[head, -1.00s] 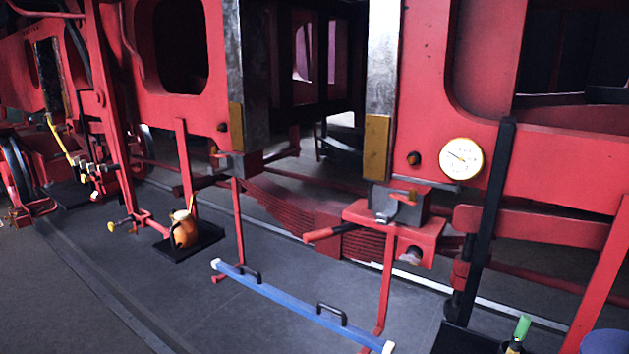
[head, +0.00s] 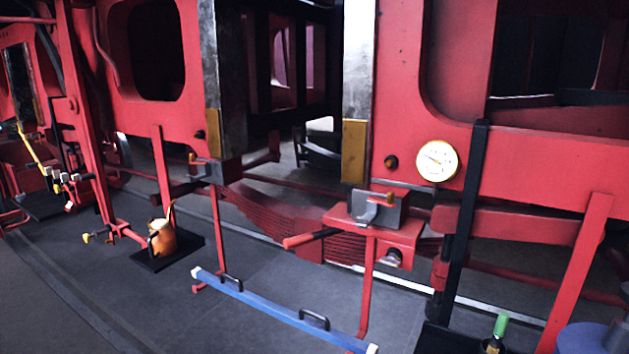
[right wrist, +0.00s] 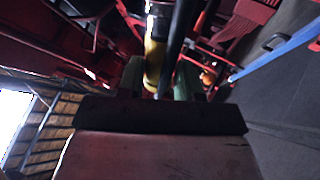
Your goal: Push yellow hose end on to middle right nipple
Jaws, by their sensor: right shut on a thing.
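In the right wrist view my right gripper (right wrist: 161,80) is shut on the yellow hose end (right wrist: 153,58), which stands up between the dark greenish fingers. A dark rod or tube runs beside it. In the head view a thin yellow hose-like length (head: 30,145) slants down at the far left. It leads towards a row of small pale nipples (head: 64,178) on the red frame. At this size I cannot tell which nipple is the middle right one, or whether any hose sits on it.
A blue bar with black handles (head: 275,308) spans low in front of the red locomotive frame. An orange can (head: 163,238) stands on a black tray (head: 178,257). A round gauge (head: 437,161) is at the right. Grey floor at the lower left is clear.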

